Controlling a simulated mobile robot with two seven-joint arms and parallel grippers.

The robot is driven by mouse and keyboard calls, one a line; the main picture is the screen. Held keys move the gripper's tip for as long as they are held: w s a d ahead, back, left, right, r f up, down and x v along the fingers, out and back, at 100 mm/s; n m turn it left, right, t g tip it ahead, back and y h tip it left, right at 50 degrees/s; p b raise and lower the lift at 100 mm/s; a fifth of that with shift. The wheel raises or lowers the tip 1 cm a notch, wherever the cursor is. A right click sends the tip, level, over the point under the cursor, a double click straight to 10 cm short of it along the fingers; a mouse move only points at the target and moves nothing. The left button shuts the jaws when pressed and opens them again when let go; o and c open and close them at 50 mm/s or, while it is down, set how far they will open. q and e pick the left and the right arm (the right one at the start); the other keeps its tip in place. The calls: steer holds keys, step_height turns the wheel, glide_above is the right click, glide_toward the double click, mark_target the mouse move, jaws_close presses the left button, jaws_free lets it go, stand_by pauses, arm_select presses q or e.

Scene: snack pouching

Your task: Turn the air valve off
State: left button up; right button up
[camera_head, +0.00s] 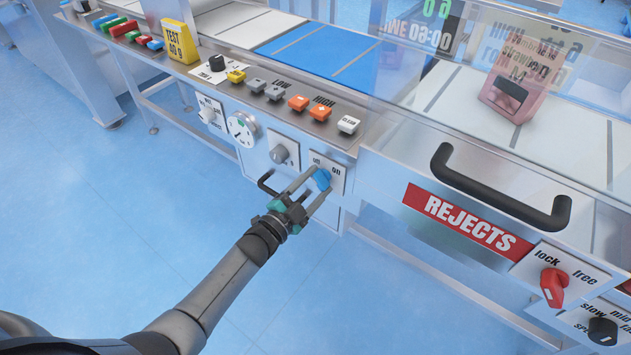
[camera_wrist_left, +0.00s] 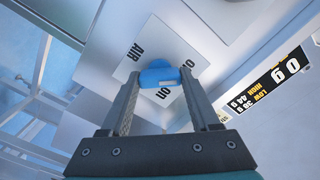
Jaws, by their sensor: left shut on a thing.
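The air valve has a blue knob (camera_head: 323,178) on a white plate (camera_head: 337,166) on the front of the machine, below the button row. In the left wrist view the blue knob (camera_wrist_left: 159,76) sits on the plate (camera_wrist_left: 136,66), which reads "AIR" and "on"; another label is partly hidden. My left gripper (camera_head: 317,184) reaches the knob from the front, one finger on each side. In the left wrist view the gripper (camera_wrist_left: 158,82) is shut on the knob. The knob's exact pointing is hard to tell. My right gripper is not in view.
A grey knob (camera_head: 280,154) and a black handle (camera_head: 266,183) are close left of the valve. A black drawer handle (camera_head: 500,200) above the "REJECTS" label (camera_head: 467,222) and a red lock knob (camera_head: 553,286) are to the right. The blue floor in front is clear.

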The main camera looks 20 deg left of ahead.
arm_select(q)
steer(key=shift+n, duration=0.3)
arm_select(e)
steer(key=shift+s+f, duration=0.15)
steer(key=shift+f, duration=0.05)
arm_select(q)
steer(key=o, duration=1.4)
steer(key=shift+c, duration=0.2)
steer(key=shift+s+a+p, duration=0.15)
steer(key=shift+s+p, duration=0.15)
steer(key=shift+s, duration=0.15)
steer(key=p+v, duration=0.4)
steer(key=v, duration=1)
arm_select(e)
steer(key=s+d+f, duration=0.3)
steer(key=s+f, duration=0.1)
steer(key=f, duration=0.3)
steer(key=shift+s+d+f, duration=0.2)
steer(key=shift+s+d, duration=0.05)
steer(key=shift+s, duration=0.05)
arm_select(q)
steer(key=shift+s, duration=0.1)
